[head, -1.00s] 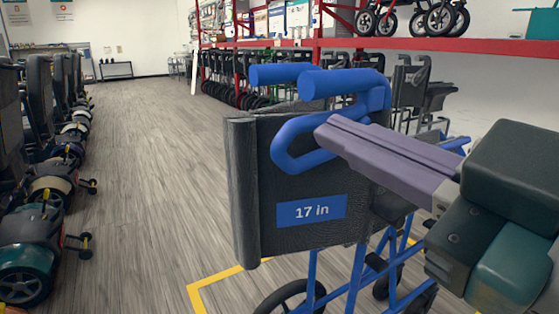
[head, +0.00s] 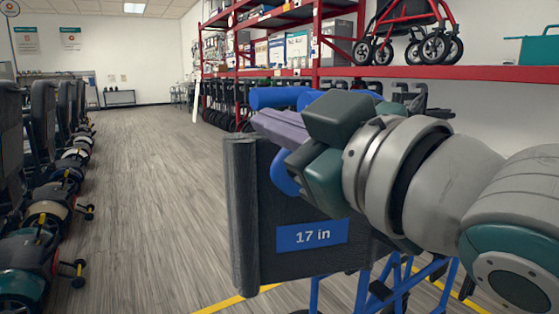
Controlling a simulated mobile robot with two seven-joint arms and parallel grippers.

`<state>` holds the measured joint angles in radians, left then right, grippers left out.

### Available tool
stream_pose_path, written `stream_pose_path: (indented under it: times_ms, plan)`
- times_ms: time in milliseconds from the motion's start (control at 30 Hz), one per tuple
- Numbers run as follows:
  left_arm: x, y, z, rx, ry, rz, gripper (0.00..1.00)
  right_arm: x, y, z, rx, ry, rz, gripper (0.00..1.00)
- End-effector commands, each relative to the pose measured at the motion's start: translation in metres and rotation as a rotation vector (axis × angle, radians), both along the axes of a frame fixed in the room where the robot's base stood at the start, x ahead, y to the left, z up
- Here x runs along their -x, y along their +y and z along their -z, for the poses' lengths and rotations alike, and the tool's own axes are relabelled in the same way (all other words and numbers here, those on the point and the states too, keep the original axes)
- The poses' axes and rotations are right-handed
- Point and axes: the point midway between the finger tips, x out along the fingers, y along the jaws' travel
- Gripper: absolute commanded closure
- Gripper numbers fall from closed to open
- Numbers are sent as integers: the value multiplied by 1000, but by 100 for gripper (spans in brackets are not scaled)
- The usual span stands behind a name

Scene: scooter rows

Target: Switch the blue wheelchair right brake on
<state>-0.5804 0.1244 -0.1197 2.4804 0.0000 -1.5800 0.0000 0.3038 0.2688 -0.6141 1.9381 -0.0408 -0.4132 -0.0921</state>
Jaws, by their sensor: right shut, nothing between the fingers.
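My right arm covers the wheelchair's upper right side. No brake lever can be made out. My left gripper is not in view.
A row of scooters (head: 40,235) lines the left side. Red shelving (head: 440,72) with a red walker (head: 410,30) on top runs along the right, with more wheelchairs beneath. The grey floor between is clear. Yellow tape (head: 235,300) marks the floor by the wheelchair.

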Motion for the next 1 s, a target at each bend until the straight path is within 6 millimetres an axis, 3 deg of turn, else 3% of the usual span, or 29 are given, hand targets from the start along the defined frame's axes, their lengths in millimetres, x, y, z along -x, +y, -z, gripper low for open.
stream_pose_path:
  times_ms: [33,200,733,1000]
  plan:
    - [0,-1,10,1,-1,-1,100,-5,-3,14,3,1,2,100]
    - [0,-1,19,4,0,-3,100,-15,-9,30,2,1,0,100]
    - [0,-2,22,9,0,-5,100,-19,-11,37,11,-4,1,100]
    - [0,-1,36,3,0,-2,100,-25,-22,93,271,-150,2,100]
